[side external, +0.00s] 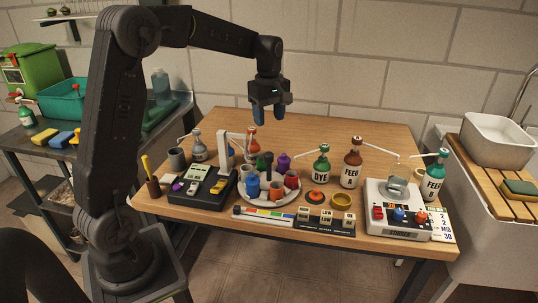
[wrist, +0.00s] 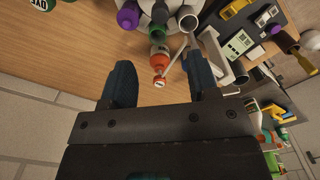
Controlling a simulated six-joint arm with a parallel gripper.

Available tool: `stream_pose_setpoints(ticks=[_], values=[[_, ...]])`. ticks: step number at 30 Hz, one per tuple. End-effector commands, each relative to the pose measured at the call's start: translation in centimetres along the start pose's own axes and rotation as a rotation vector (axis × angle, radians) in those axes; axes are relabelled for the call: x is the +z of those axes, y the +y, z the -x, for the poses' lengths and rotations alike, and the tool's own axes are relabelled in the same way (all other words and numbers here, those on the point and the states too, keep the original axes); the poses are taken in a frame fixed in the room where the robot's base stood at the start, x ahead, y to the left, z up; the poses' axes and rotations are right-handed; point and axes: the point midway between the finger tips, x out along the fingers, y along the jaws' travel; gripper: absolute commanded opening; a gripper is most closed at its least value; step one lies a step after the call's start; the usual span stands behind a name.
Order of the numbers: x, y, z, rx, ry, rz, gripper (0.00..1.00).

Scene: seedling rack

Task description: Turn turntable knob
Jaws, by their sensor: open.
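The turntable (side external: 283,201) is a round white disc in the middle of the wooden table. It carries several coloured cups, among them a blue one (side external: 253,187) and a red one (side external: 292,178). A dark upright piece (side external: 268,160) stands near its middle and looks like the knob, partly crowded by cups. My gripper (side external: 268,115) is open and empty, pointing down, well above the back part of the table, behind and above the turntable. In the wrist view my gripper (wrist: 160,75) shows both fingers apart; only an edge of the turntable shows at the top, the knob not clearly.
Bottles with long spouts stand close by: a green DYE bottle (side external: 321,165), a brown FEED bottle (side external: 351,168) and an orange one (side external: 252,143). A white arched stand (side external: 222,150) and a dark device (side external: 190,195) are left. The table's back right is clear.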

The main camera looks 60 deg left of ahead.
Motion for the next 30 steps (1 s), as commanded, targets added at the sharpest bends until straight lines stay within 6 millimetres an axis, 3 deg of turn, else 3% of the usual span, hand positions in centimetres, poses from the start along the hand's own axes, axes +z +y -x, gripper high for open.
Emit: stream_pose_setpoints(ticks=[12, 18, 30], values=[[0.1, -0.1, -8.3, -0.004, -0.001, -0.004, 0.55], [0.1, -0.1, -11.3, -0.003, 0.000, -0.005, 0.55], [0.1, -0.1, -12.6, 0.001, 0.002, -0.005, 0.55]])
